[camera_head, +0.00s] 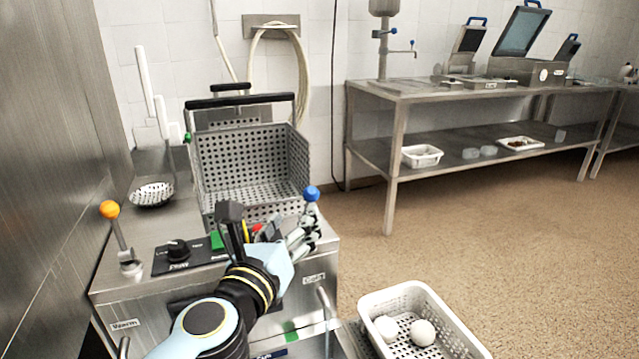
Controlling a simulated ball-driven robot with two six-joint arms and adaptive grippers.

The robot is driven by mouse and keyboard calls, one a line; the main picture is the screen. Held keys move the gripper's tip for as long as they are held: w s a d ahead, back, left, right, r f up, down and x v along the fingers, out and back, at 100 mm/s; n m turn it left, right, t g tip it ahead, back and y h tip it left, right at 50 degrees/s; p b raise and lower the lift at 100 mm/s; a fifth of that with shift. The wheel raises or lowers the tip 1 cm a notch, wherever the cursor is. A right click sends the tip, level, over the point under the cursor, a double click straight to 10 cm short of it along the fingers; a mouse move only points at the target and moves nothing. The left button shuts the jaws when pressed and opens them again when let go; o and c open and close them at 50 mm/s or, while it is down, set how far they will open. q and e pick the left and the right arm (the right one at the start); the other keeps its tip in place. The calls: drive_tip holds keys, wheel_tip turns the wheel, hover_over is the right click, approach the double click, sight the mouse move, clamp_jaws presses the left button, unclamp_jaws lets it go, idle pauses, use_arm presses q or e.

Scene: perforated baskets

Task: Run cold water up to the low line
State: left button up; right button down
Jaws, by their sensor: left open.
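A lever with a blue ball knob (311,193) stands on the right of the steel unit (215,285), above a label reading "Cold" (313,278). A lever with an orange ball knob (109,209) stands on the left, above a label reading "Warm" (125,324). My left gripper (268,218) is open over the unit's front, just left of and below the blue knob. It hides most of the blue lever's stem; I cannot tell whether it touches it. Small red, yellow and green patches show behind the gripper. I cannot make out a water level or low line. My right gripper is not in view.
A grey perforated basket (250,160) with a black handle stands behind the gripper. A white perforated basket (450,318) with white balls is at lower right. A steel table (430,92) stands against the wall; the floor before it is clear.

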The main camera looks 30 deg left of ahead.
sight(309, 197)
use_arm(q)
drive_tip(key=w, duration=0.3)
drive_tip(key=w+a+p, duration=0.1)
drive_tip(key=w, duration=0.1)
drive_tip(key=shift+r, duration=0.25)
drive_tip(key=w, duration=0.3)
drive_tip(key=shift+w+a+f, duration=0.1)
drive_tip(key=shift+w+a, duration=0.35)
drive_tip(key=shift+w, duration=0.35)
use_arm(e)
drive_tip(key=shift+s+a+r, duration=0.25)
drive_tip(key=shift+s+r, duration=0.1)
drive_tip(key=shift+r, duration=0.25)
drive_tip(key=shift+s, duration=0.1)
use_arm(q)
drive_tip(key=c, duration=0.5)
clamp_jaws()
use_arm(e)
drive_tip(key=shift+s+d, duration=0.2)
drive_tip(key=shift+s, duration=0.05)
